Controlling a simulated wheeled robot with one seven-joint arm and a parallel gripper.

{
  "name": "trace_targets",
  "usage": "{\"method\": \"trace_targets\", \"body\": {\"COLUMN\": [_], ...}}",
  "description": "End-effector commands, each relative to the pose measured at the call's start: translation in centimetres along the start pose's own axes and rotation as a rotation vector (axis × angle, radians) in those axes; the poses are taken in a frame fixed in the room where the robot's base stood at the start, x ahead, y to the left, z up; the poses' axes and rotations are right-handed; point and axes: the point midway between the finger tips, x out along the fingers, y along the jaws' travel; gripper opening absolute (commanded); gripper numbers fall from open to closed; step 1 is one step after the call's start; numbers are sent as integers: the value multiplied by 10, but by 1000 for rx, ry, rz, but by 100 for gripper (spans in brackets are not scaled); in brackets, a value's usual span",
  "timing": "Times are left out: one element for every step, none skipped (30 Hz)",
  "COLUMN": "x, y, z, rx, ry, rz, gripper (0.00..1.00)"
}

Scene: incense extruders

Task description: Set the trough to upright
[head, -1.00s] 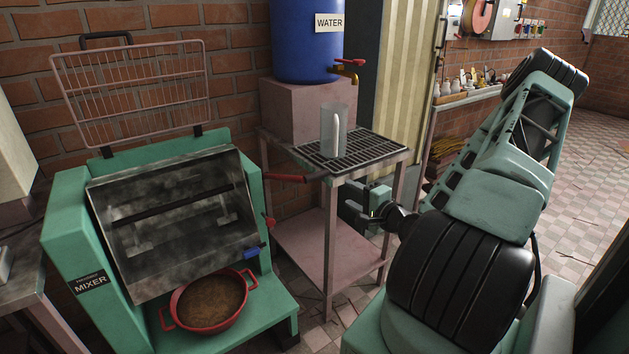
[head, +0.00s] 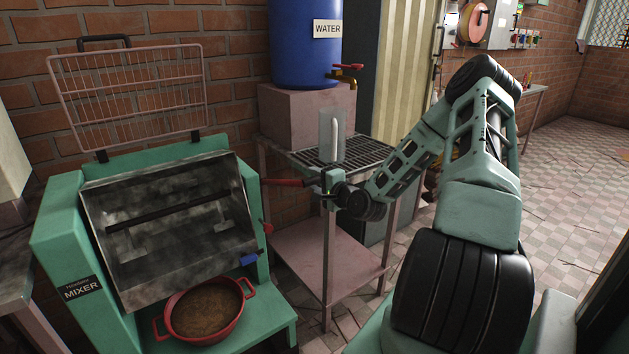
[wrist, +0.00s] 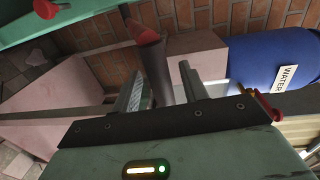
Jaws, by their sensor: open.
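The trough (head: 165,222) is the grey metal bin of the green mixer (head: 55,235). It is tilted forward, its open side facing the front, above a red pot. A dark red lever (head: 283,182) sticks out to the right from the mixer side. My gripper (head: 325,183) is open at the outer end of this lever. In the wrist view the lever (wrist: 155,65) runs into the gap between the two fingers (wrist: 160,88). I cannot tell whether the fingers touch it.
The red pot (head: 205,309) of brown material stands on the mixer's base. A pink stand (head: 327,262) with a grate top holds a clear jug (head: 327,135) just behind my gripper. A blue water barrel (head: 300,50) is at the back. A wire guard (head: 130,95) stands raised above the mixer.

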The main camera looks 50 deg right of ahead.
Motion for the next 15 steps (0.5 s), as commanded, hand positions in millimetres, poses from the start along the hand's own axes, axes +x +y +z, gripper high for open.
{"method": "trace_targets", "body": {"x": [4, 6, 8, 9, 10, 10, 10, 10, 10, 10, 10, 10, 10, 10, 10], "y": [0, 0, 0, 0, 0, 0, 0, 0, 0, 0, 0, 0, 0, 0, 0], "z": [1, 1, 0, 0, 0, 0, 0, 0, 0, 0, 0, 0, 0, 0, 0], "rx": [1, 1, 1, 1, 1, 1, 1, 1, 1, 1, 1, 1, 0, 0, 0], "ry": [-1, -1, 0, 0, 0, 0, 0, 0, 0, 0, 0, 0, 0, 0, 0], "rz": [0, 0, -1, -1, -1, 0, 0, 0, 0, 0, 0, 0, 0, 0, 0], "gripper": [44, 44, 44, 44, 44, 44, 44, 44, 44, 44, 44, 44, 41, 32, 21]}}
